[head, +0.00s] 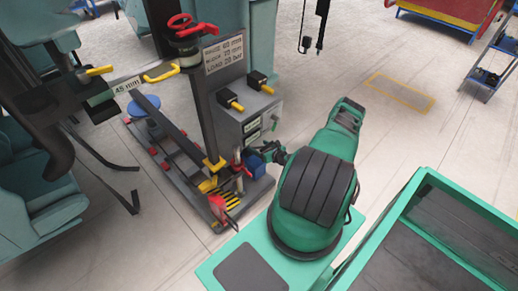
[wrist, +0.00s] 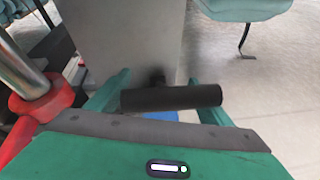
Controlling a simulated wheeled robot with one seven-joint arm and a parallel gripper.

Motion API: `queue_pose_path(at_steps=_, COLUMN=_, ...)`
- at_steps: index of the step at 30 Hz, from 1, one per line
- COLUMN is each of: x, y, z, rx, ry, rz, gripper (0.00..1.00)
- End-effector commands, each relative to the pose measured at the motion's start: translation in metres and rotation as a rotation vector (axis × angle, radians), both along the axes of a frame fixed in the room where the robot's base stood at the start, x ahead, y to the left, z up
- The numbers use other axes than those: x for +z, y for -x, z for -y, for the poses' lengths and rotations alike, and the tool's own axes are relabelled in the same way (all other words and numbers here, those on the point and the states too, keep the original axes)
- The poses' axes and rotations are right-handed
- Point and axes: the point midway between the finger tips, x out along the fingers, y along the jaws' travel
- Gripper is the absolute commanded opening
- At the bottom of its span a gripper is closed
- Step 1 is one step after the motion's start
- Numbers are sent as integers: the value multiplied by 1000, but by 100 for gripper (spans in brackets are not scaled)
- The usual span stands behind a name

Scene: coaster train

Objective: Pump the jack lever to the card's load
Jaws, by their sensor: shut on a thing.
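My gripper (wrist: 165,112) has its two green fingers either side of a black cross-bar handle (wrist: 172,97) in the wrist view and is shut on it. I take this handle to be the jack lever's grip. In the head view my gripper (head: 272,154) is at the right of the grey jack box (head: 235,125), low down, partly hidden by my green arm. The card (head: 223,54) on the grey post reads RAISE 60 mm, a blurred middle line, and LOAD about 20 bar. Two small green displays (head: 252,132) on the box are too small to read.
A steel rod in a red collar (wrist: 42,103) stands close left of my gripper. Yellow-tipped levers (head: 236,104) stick out above the box. A 45 mm label (head: 127,86) hangs at left.

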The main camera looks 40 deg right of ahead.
Motion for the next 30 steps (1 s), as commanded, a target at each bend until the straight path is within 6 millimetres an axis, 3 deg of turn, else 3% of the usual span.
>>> queue_pose_path(at_steps=1, x=7, y=1, z=19, rx=-21, ry=25, rz=9, gripper=34)
queue_pose_path(at_steps=6, x=7, y=1, z=19, rx=-21, ry=25, rz=9, gripper=34)
queue_pose_path(at_steps=7, x=7, y=1, z=19, rx=-21, ry=25, rz=9, gripper=76)
queue_pose_path(at_steps=10, x=7, y=1, z=17, rx=-20, ry=22, rz=10, gripper=99)
queue_pose_path(at_steps=20, x=5, y=2, z=11, rx=-12, ry=12, rz=5, gripper=99)
queue_pose_path(at_steps=23, x=7, y=10, z=9, rx=-12, ry=12, rz=3, gripper=99)
queue_pose_path(at_steps=30, x=24, y=50, z=7, rx=-16, ry=11, rz=4, gripper=99)
